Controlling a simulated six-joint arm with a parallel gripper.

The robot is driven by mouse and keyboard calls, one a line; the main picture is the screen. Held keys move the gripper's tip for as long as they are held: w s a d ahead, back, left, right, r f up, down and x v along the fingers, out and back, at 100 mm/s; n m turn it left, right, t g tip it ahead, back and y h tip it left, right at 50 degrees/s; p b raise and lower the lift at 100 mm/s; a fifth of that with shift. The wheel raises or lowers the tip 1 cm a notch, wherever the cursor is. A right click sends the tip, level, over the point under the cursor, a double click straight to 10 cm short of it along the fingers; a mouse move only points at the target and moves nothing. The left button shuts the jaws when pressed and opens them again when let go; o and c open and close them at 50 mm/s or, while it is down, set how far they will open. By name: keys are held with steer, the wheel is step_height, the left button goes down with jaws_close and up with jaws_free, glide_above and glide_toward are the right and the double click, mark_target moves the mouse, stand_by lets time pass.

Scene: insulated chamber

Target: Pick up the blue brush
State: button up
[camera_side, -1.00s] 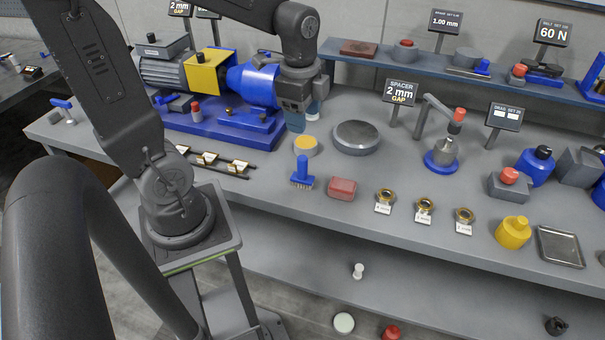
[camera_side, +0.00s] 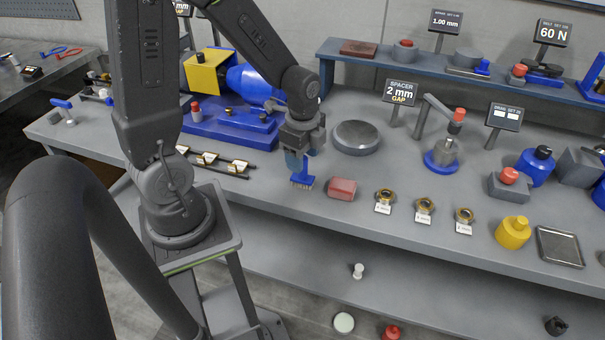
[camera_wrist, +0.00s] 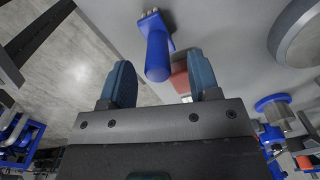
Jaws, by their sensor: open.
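The blue brush (camera_side: 303,180) stands upright on the grey bench, bristles down, just left of a red block (camera_side: 342,189). My gripper (camera_side: 298,158) is over its handle, and the fingers hide part of it in the side view. In the wrist view my gripper (camera_wrist: 162,76) has its two blue fingers spread wide apart with nothing held. There the blue brush (camera_wrist: 157,48) shows just beyond the fingertips, in line with the gap between them. I cannot tell whether a finger touches the handle.
A round grey disc (camera_side: 356,137) lies right of my gripper. The blue motor base (camera_side: 225,130) is to the left, with a dark strip of small parts (camera_side: 212,163) in front of it. Ring-shaped brass parts (camera_side: 385,195) stand right of the red block. The bench's front edge is close.

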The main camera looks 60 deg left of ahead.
step_height(320, 180, down, 3)
steer(key=shift+f, duration=0.15)
steer(key=c, duration=1)
steer(key=shift+r, duration=0.5)
steer(key=r, duration=0.3)
steer(key=shift+s+a+r, duration=0.2)
steer(key=shift+a+r, duration=0.05)
steer(key=shift+r, duration=0.1)
steer(key=s+a+r, duration=0.2)
steer(key=a, duration=0.1)
steer(key=s+a+r, duration=0.4)
steer(key=s+a, duration=0.1)
steer(key=shift+a+r, duration=0.15)
steer(key=shift+a, duration=0.15)
